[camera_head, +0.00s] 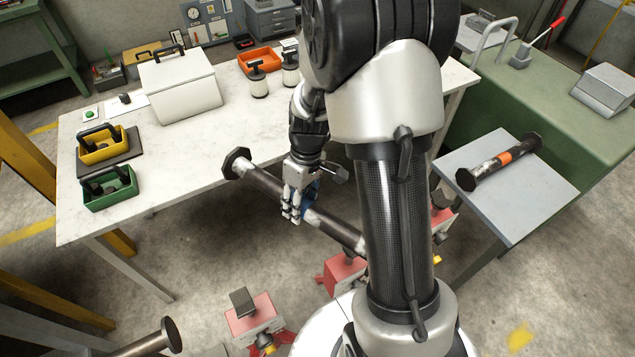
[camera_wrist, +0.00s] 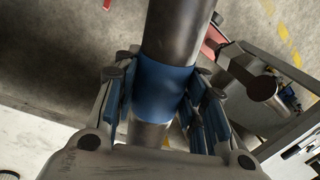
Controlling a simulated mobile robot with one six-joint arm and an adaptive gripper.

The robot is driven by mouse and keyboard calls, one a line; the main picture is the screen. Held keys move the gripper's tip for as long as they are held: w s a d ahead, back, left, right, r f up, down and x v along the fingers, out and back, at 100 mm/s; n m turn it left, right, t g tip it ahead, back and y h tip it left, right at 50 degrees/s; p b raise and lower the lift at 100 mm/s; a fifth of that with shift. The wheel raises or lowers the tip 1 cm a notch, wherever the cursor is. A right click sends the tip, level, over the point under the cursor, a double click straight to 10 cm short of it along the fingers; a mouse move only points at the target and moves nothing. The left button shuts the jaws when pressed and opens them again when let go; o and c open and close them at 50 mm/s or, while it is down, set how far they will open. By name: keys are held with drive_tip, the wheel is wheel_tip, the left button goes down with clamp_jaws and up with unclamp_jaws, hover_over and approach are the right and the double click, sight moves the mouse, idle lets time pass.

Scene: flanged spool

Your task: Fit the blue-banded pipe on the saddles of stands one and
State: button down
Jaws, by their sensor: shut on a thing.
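The blue-banded pipe (camera_head: 265,185) is a dark grey tube with a dark flange at its left end. It hangs above the floor, slanting down to the right in the head view, where my arm hides its other end. My gripper (camera_head: 292,205) is shut on it at the blue band (camera_wrist: 168,88), with fingers on both sides of the band in the wrist view. Red stands rise from the floor: one (camera_head: 342,274) below the pipe, one (camera_head: 255,318) at the lower middle, one (camera_head: 443,216) partly behind my arm. I cannot tell their numbers, and the pipe appears clear of them.
An orange-banded pipe (camera_head: 490,168) lies on a grey side table (camera_head: 545,195) at right. Another pipe (camera_head: 150,343) shows at lower left. The white table (camera_head: 150,190) holds a white box (camera_head: 180,85), green and yellow caddies, and an orange tray. Floor is open between table and stands.

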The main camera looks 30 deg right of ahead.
drive_tip(key=s+a+f+n+h+b, duration=0.1)
drive_tip(key=s+a+f+n+b, duration=0.1)
drive_tip(key=f+n, duration=0.4)
drive_tip(key=s+a+f+n+g+h+b, duration=0.1)
drive_tip(key=s+a+f+n+b, duration=0.2)
drive_tip(key=s+f+n, duration=0.3)
drive_tip(key=shift+f+n+b, duration=0.6)
drive_tip(key=shift+f+b, duration=0.25)
drive_tip(key=shift+f, duration=0.2)
drive_tip(key=shift+f, duration=0.25)
drive_tip(key=shift+f+b, duration=1.4)
drive_tip(key=shift+f, duration=0.2)
drive_tip(key=shift+f, duration=0.1)
drive_tip(key=c, duration=0.9)
unclamp_jaws()
